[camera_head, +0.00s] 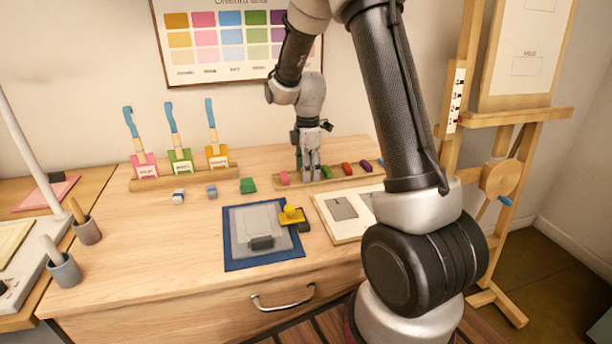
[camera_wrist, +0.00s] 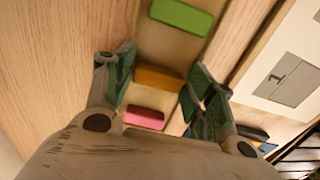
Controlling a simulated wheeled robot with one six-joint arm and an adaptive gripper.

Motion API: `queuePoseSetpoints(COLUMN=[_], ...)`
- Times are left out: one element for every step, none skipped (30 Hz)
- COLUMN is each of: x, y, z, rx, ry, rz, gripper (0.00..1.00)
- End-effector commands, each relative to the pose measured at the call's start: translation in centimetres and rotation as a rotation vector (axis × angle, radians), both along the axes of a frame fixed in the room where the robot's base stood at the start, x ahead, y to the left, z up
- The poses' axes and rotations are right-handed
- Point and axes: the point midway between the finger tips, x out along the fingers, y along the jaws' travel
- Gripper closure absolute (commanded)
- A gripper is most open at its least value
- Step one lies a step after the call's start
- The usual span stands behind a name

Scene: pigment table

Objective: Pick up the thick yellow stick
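The thick yellow stick (camera_wrist: 158,78) shows as an orange-yellow block in the wrist view, lying on the wooden rack (camera_wrist: 172,48) between a pink stick (camera_wrist: 145,117) and a green stick (camera_wrist: 182,16). My gripper (camera_head: 311,177) is open, pointing down over the rack in the head view. In the wrist view, the fingers of my gripper (camera_wrist: 162,88) are on either side of the yellow stick, with gaps visible to it. The wrist view does not show clearly how high the fingertips are. In the head view the yellow stick is hidden by my gripper.
The rack also holds a red stick (camera_head: 347,168) and a purple stick (camera_head: 366,166). A green block (camera_head: 248,185) lies left of it. A white board (camera_head: 345,229) lies at right.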

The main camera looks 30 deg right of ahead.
Motion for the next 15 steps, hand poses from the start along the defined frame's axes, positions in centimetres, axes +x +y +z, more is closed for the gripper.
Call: queuePoseSetpoints(x=[0.0,0.0,0.0,0.0,0.0,0.0,0.0,0.0,0.0,0.0,0.0,0.0,0.0,0.1,0.1], y=[0.0,0.0,0.0,0.0,0.0,0.0,0.0,0.0,0.0,0.0,0.0,0.0,0.0,0.0,0.0], z=[0.0,0.0,0.0,0.0,0.0,0.0,0.0,0.0,0.0,0.0,0.1,0.2,0.5,0.8,1.3], rx=[0.000,0.000,0.000,0.000,0.000,0.000,0.000,0.000,0.000,0.000,0.000,0.000,0.000,0.000,0.000], ry=[0.000,0.000,0.000,0.000,0.000,0.000,0.000,0.000,0.000,0.000,0.000,-0.001,-0.001,-0.002,-0.003], rz=[0.000,0.000,0.000,0.000,0.000,0.000,0.000,0.000,0.000,0.000,0.000,0.000,0.000,0.000,0.000], gripper=[0.60,0.66,0.67,0.67,0.67,0.67,0.67,0.67,0.67,0.67,0.67,0.67,0.67,0.67,0.67])
